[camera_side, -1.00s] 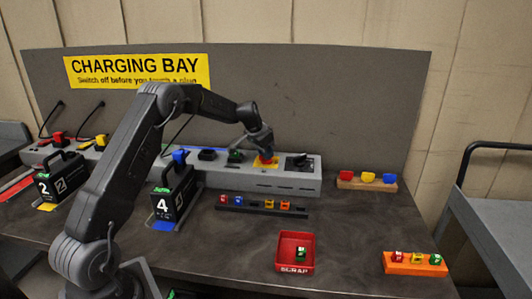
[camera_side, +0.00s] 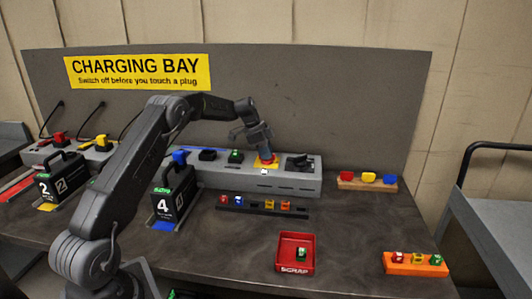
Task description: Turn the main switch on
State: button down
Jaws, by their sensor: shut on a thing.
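The main switch (camera_side: 265,164) is a red knob on a yellow plate on top of the long grey charging box (camera_side: 225,178). My gripper (camera_side: 266,154) points down onto the red knob and is shut on it. The jaws hide most of the knob, so its turned angle cannot be read. A small white spot (camera_side: 264,172) shows at the box's front edge just below the yellow plate.
A black part (camera_side: 299,162) sits right of the switch; green and black plugs (camera_side: 235,156) sit left. The number 4 battery (camera_side: 172,196) stands in front. A dark rack (camera_side: 262,208), a red scrap tray (camera_side: 282,241) and an orange block (camera_side: 415,264) lie nearer.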

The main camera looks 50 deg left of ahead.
jog(key=shift+f, duration=0.2)
dwell(0.4)
jog(key=c, duration=1.1)
grip_release()
jog(key=shift+c, duration=0.2)
jog(key=shift+r, duration=0.1)
jog(key=v, duration=1.3)
jog(key=shift+r, duration=0.4)
jog(key=shift+a, duration=0.1)
